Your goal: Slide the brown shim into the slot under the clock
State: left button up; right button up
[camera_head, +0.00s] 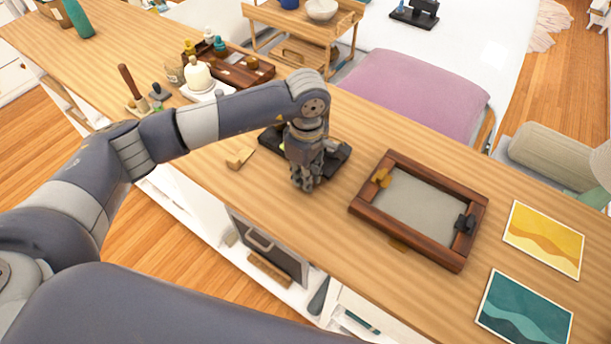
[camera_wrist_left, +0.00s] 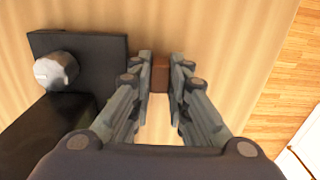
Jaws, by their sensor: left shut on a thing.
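My left gripper (camera_head: 305,185) points down at the worktop, close to its front edge. In the left wrist view its fingers (camera_wrist_left: 160,90) are closed on a small brown block, the brown shim (camera_wrist_left: 160,72), at the fingertips. In the head view the shim is hidden by the gripper. A black object with a pale round knob stands beside the gripper in the left wrist view (camera_wrist_left: 95,65). It also shows partly behind the gripper in the head view (camera_head: 338,160). It may be the clock; no face or slot can be made out. My right gripper is out of view.
A dark wooden frame (camera_head: 364,205) with a grey panel lies to the right, with two picture cards (camera_head: 543,238) beyond it. A small tan block (camera_head: 240,157) lies left of the gripper. A brown tray (camera_head: 262,74) and bottles stand farther back. Worktop between gripper and frame is clear.

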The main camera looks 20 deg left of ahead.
pick_arm(q)
jog(key=shift+w+d+b, duration=0.2)
jog(key=shift+w+b, duration=0.3)
jog(key=o, duration=0.8)
jog(key=shift+r, duration=0.1)
jog(key=shift+o, duration=0.2)
jog(key=shift+w, duration=0.1)
notch_tip(320, 180, up, 12)
